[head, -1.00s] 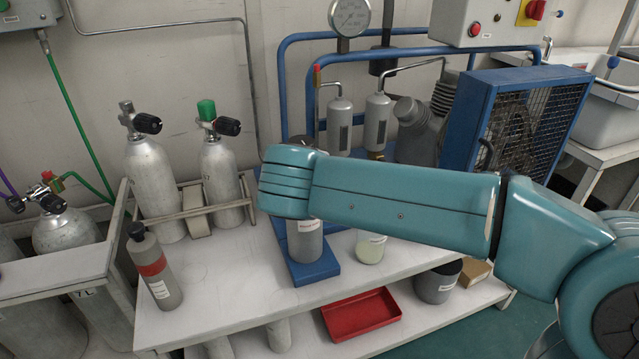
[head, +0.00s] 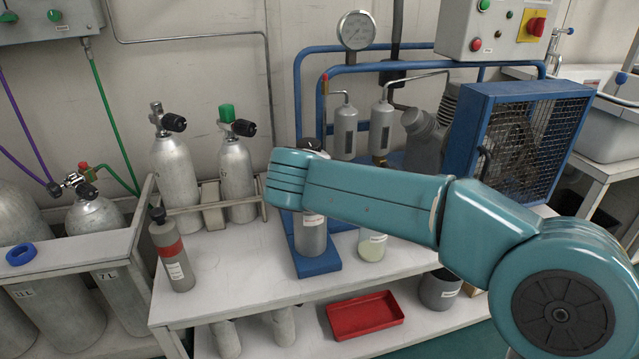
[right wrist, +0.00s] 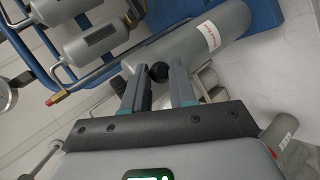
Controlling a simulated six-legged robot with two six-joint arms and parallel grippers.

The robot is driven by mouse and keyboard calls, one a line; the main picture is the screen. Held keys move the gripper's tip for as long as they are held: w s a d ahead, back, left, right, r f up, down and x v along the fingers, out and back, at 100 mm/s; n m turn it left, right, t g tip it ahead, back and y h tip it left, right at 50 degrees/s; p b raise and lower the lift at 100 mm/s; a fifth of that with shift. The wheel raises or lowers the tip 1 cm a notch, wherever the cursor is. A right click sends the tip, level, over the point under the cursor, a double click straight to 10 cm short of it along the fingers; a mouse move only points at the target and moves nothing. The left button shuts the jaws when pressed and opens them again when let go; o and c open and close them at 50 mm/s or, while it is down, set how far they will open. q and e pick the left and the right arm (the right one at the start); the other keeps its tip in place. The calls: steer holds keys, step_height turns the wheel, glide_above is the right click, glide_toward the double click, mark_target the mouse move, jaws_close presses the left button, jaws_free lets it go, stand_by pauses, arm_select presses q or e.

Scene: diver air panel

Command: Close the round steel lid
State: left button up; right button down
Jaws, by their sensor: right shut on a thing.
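A grey steel canister (head: 311,237) with a white label stands upright on a blue base plate (head: 318,265); my right arm crosses in front of its upper part. A dark knob (head: 311,144) shows just above the arm. In the right wrist view the canister (right wrist: 195,47) lies across the top, with a round black knob (right wrist: 159,72) at its near end. My right gripper (right wrist: 159,82) is shut on this knob, one finger on each side. The lid's rim is mostly hidden, and I cannot tell how far it is open. My left gripper is out of view.
Two air cylinders (head: 237,178) stand in a rack behind left. A grey bottle with a red band (head: 172,250) stands at the bench's left. A pale jar (head: 372,246) is right of the canister. A red tray (head: 365,315) lies on the lower shelf. The bench front is clear.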

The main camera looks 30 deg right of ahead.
steer(key=shift+s+a+f+g, duration=0.1)
steer(key=shift+s+f+g, duration=0.05)
steer(key=shift+f, duration=0.45)
steer(key=shift+s+f+g, duration=0.1)
steer(key=shift+f+g, duration=0.05)
steer(key=shift+f, duration=0.4)
steer(key=c, duration=1)
jaws_free()
steer(key=shift+o, duration=0.5)
steer(key=shift+w, duration=0.1)
steer(key=shift+r, duration=0.1)
steer(key=p+v, duration=0.5)
steer(key=v, duration=1.1)
steer(key=shift+r, duration=0.25)
steer(key=shift+f, duration=0.15)
